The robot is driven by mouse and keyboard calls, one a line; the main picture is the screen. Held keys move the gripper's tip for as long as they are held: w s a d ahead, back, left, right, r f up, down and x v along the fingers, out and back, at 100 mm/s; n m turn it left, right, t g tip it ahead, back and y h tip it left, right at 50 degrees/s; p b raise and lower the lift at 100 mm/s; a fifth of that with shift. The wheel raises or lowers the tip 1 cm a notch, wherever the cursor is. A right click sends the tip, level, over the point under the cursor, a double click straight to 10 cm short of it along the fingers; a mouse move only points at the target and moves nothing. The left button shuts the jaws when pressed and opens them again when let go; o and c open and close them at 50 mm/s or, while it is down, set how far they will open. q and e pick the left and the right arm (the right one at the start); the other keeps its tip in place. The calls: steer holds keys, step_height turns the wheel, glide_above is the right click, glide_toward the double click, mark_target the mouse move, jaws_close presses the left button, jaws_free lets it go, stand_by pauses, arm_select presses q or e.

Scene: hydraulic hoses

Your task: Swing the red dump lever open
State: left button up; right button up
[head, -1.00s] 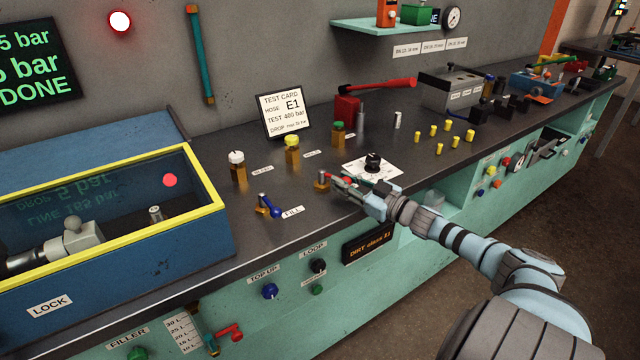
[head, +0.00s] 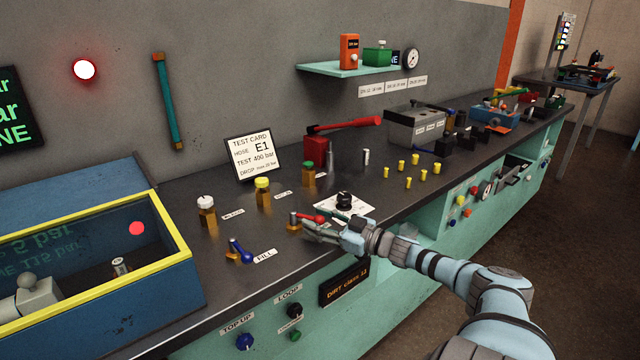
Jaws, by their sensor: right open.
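The red dump lever (head: 310,218) is on a small brass valve (head: 293,223) near the front edge of the dark bench top, right of the blue fill lever (head: 240,250). Its red handle points right, roughly along the bench edge. My right gripper (head: 308,232) is open at the lever, with its fingers just in front of and below the red handle. Whether a finger touches the handle cannot be told. The gripper hides the bench around the valve's right side. My left gripper is not in view.
A white card with a black knob (head: 344,199) lies just behind my right gripper. Several capped brass fittings (head: 263,192) stand further back. A yellow-rimmed blue box (head: 190,240) is at left. A red-handled pump (head: 316,150) stands behind.

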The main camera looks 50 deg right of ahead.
steer(key=shift+s, duration=0.15)
steer(key=s, duration=0.6)
steer(key=shift+s+d, duration=0.3)
steer(key=shift+s, duration=0.05)
steer(key=shift+s+d, duration=0.1)
steer(key=shift+s, duration=0.1)
steer(key=shift+c, duration=0.3)
